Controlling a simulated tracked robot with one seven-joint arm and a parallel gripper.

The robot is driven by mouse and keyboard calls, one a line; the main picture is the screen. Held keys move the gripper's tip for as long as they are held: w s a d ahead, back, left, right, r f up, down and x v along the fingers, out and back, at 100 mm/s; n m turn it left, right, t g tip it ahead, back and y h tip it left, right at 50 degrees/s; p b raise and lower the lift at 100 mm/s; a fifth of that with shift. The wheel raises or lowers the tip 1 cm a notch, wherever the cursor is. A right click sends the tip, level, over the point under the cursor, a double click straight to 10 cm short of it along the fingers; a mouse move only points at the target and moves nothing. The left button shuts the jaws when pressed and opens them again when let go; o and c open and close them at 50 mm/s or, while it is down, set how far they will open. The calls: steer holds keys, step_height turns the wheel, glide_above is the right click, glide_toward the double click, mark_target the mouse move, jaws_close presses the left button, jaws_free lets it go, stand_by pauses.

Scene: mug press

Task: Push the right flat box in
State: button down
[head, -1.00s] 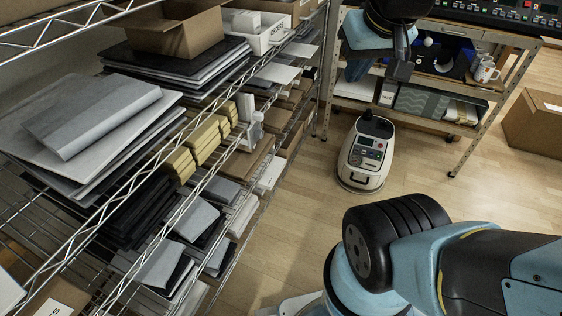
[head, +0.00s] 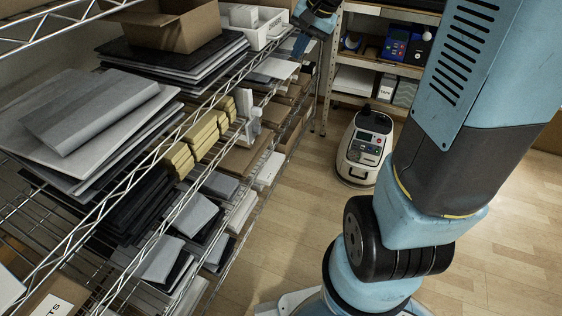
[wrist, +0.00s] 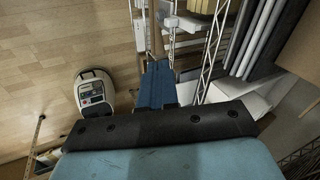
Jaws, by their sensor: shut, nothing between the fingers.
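My gripper (wrist: 155,85) is shut and empty in the wrist view, its blue fingers side by side beside the wire shelf's edge. In the head view my gripper (head: 300,45) shows small at the far end of the shelf rack. Several flat boxes lie on the rack's tiers, among them a brown flat box (head: 246,154) and a white flat box (head: 269,171) lower down. I cannot tell which one is the right flat box, or whether my fingers touch any box.
The wire shelf rack (head: 150,212) fills the left side, with yellow blocks (head: 203,132), grey binders and an open carton (head: 168,28). A white wheeled machine (head: 366,148) stands on the floor. A metal shelf unit (head: 385,68) stands behind it. Wooden floor beside the rack is clear.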

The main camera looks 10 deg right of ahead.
steer(key=w+d+f+m+y, duration=0.2)
steer(key=w+d+f+m, duration=0.15)
steer(key=w+f, duration=0.85)
steer(key=w+d+f+m+y, duration=0.15)
steer(key=w+f+m, duration=0.35)
steer(key=w+f, duration=0.75)
steer(key=s+d+f+m+t, duration=0.15)
steer(key=f+m, duration=0.25)
steer(key=f, duration=1)
steer(key=s+d+f+m, duration=0.2)
steer(key=d+f+m, duration=0.15)
steer(key=f, duration=1.05)
steer(key=s+d+f+m+t, duration=0.15)
steer(key=f+m, duration=0.25)
steer(key=f, duration=1)
steer(key=w+a+f+g, duration=0.1)
steer(key=w+a+f, duration=0.5)
steer(key=a, duration=0.3)
steer(key=shift+w+f, duration=0.25)
steer(key=shift+f, duration=0.45)
